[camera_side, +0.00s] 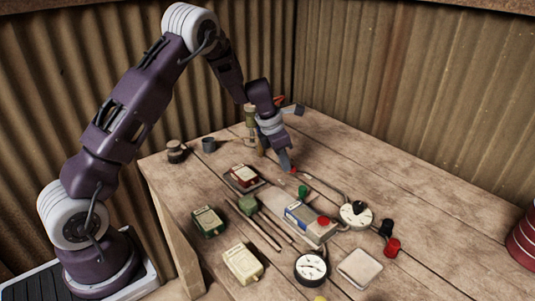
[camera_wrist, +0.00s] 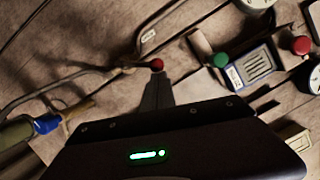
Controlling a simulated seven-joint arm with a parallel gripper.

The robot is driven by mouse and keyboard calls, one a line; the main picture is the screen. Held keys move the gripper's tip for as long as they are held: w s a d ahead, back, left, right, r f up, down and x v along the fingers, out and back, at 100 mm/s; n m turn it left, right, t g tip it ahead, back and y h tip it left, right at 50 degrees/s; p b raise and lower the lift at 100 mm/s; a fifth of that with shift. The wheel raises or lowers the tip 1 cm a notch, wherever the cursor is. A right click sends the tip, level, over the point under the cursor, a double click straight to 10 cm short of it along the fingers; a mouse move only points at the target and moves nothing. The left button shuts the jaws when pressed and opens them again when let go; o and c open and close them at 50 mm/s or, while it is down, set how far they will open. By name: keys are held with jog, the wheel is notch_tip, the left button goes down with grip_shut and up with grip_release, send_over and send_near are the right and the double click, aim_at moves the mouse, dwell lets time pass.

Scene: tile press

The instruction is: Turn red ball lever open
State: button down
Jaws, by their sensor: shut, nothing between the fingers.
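The red ball (camera_wrist: 157,64) of a lever shows in the wrist view just beyond my fingertips. It also shows in the side view (camera_side: 293,171) on the table, close to the tip of my gripper (camera_side: 287,165). My gripper (camera_wrist: 156,84) is shut and empty, pointing down at the table. The fingertips are beside or touching the ball; I cannot tell which. The lever's rod is thin, and its pivot is hard to make out.
A green ball (camera_side: 303,190) stands near a grey box with a red button (camera_side: 324,221). The table's back right is clear.

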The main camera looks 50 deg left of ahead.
jog(key=d+n, duration=0.1)
jog(key=w+d+n+y, duration=0.1)
jog(key=n, duration=0.1)
jog(key=shift+w, duration=0.3)
jog(key=shift+w+d, duration=0.35)
jog(key=shift+w, duration=0.5)
